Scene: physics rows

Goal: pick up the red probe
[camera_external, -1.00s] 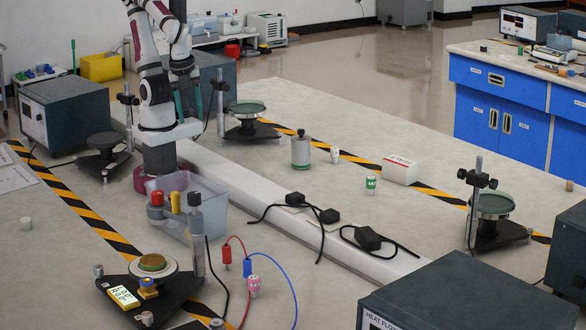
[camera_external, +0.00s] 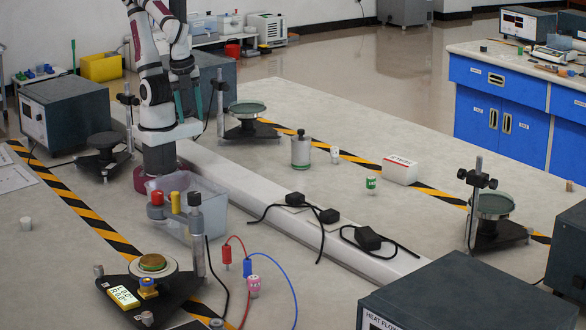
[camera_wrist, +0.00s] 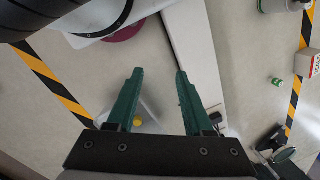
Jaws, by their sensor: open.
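The red probe (camera_external: 227,254) stands on the bench in the external view, with a red lead running from it, just right of the clear tub (camera_external: 211,226). A blue probe (camera_external: 248,265) with a blue lead stands close to its right. My gripper (camera_external: 189,103) is well behind and above them, near my arm's base, its green fingers partly hidden by the arm. In the wrist view my gripper (camera_wrist: 159,72) is open with nothing between its fingers. I cannot make out the red probe there.
A pink-and-white canister (camera_external: 253,285) is near the probes. A white rail (camera_external: 270,195) with black cables crosses the bench. A black stand (camera_external: 150,290) is at front left.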

